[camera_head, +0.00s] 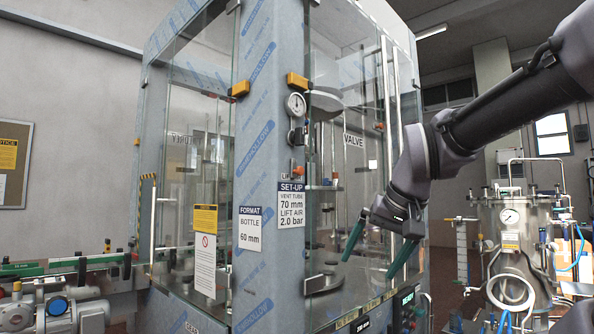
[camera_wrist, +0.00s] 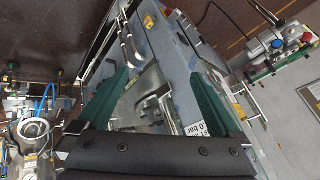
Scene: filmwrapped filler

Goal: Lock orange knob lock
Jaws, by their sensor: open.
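My gripper (camera_head: 368,266) has two green fingers spread apart, pointing down in front of the glass cabinet's right side. Nothing is between the fingers; they also show spread in the wrist view (camera_wrist: 163,45). A small orange-red part (camera_head: 298,169) sits on the cabinet post below the gauge. Another small orange part (camera_head: 379,125) is by the right door, above and apart from my gripper. I cannot tell for sure which of these is the knob lock, nor whether it is locked. I cannot make out either part in the wrist view.
The glass cabinet (camera_head: 258,120) has yellow-orange hinge blocks (camera_head: 296,81), a gauge (camera_head: 296,104) and vertical door handles (camera_head: 386,110). A steel tank (camera_head: 522,250) with hoses stands at right. A conveyor and motor (camera_head: 60,310) stand at left.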

